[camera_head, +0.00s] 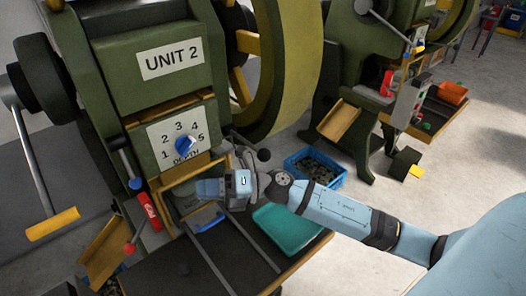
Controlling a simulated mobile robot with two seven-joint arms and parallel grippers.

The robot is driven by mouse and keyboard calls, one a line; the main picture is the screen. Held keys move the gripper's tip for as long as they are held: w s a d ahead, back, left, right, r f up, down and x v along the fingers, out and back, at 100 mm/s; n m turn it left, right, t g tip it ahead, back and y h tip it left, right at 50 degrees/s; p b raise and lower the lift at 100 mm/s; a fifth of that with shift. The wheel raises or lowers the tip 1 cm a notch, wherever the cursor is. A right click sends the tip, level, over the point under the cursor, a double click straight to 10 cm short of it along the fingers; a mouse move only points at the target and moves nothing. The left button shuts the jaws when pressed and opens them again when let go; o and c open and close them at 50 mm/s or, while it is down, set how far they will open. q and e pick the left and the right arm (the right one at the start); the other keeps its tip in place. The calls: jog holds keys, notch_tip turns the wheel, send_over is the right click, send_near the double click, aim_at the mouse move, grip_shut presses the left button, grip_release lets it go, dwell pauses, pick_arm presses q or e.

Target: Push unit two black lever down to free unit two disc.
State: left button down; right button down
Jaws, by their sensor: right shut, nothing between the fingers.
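The unit two machine (152,95) is green, with a "UNIT 2" sign. A black ball knob (264,155), apparently the end of a black lever, shows at the right of its opening, just above my right wrist. My right arm comes in from the right. My right gripper (208,188) is shut and empty in front of the opening, left of the knob. I cannot tell whether it touches anything. Another dark lever with a blue ball (135,184) is on the machine's left. I cannot make out the disc; my gripper covers part of the opening. My left gripper is out of view.
A blue dial (185,146) is above the opening, with a red lever ball (129,249) lower left. A blue handle (209,222) sits below my gripper. A teal tray (290,228) and a blue crate (314,168) are to the right. Another green machine stands behind.

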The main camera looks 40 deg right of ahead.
jog(key=w+d+r+n+h, duration=0.3)
jog(key=d+n+h, duration=0.1)
jog(key=d+h, duration=0.1)
jog(key=w+d+r+n+g+h+b, duration=0.1)
jog(key=w+d+r+n+h, duration=0.1)
jog(key=d, duration=0.6)
jog(key=w+d+r+n+h, duration=0.3)
jog(key=w+d+n+h, duration=0.1)
jog(key=d+n+h, duration=0.2)
jog(key=shift+w+d+r+n+g+h, duration=0.35)
jog(key=shift+d+h, duration=0.2)
jog(key=shift+h, duration=0.45)
jog(key=shift+f, duration=0.1)
jog(key=f+b, duration=0.1)
jog(key=f, duration=0.1)
jog(key=f+b, duration=0.1)
jog(key=f, duration=0.2)
jog(key=s+f+b, duration=0.1)
jog(key=f+b, duration=0.1)
jog(key=shift+f, duration=0.35)
jog(key=shift+s+f+b, duration=0.15)
jog(key=shift+f+b, duration=0.4)
jog(key=shift+r, duration=0.1)
